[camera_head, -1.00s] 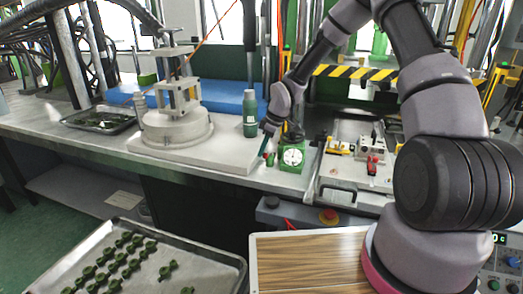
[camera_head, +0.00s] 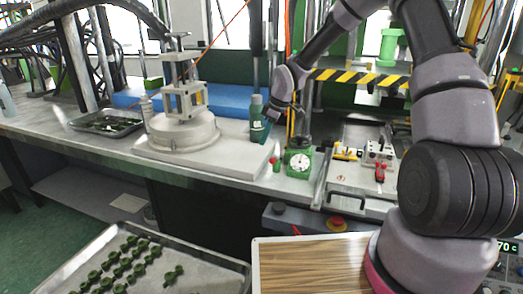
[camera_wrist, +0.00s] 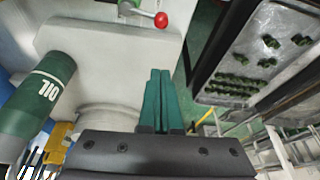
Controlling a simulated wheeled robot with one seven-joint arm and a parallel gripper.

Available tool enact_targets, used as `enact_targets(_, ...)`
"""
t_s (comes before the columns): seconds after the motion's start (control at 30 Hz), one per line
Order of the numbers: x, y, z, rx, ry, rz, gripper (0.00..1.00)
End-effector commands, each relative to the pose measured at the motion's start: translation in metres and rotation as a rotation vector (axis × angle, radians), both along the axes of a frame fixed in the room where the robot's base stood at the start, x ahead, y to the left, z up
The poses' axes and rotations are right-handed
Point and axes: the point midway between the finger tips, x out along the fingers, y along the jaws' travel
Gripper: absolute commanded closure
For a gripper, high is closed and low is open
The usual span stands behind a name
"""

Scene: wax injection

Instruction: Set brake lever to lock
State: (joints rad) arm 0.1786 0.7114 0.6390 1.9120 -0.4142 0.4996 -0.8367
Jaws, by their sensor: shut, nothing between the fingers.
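The lever with a red ball knob (camera_wrist: 160,19) and a short metal shaft is at the top of the wrist view, on the edge of a pale block. In the head view a small red knob (camera_head: 276,166) shows at the front right corner of the pale base plate, beside the green dial gauge. My gripper (camera_wrist: 160,76) has its teal fingers pressed together, with nothing between them. The knob is apart from the fingertips, beyond them. In the head view my gripper (camera_head: 268,126) hangs above and behind the knob, beside the oil bottle, its fingers partly hard to make out.
The green oil bottle (camera_head: 256,120) stands close to my gripper; it also fills the left of the wrist view (camera_wrist: 38,98). The green gauge (camera_head: 298,160) is right of the knob. The round clamp fixture (camera_head: 183,135) stands left. A tray of green parts (camera_head: 205,255) is in front.

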Motion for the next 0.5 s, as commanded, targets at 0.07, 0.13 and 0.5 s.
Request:
enact_targets(0.07,0.0,-0.006,0.013,-0.001,-0.002,-0.004,1.0)
enact_targets(0.13,-0.001,-0.008,0.021,-0.001,-0.002,-0.003,1.0)
enact_targets(0.5,-0.003,-0.011,0.03,0.0,0.0,-0.001,1.0)
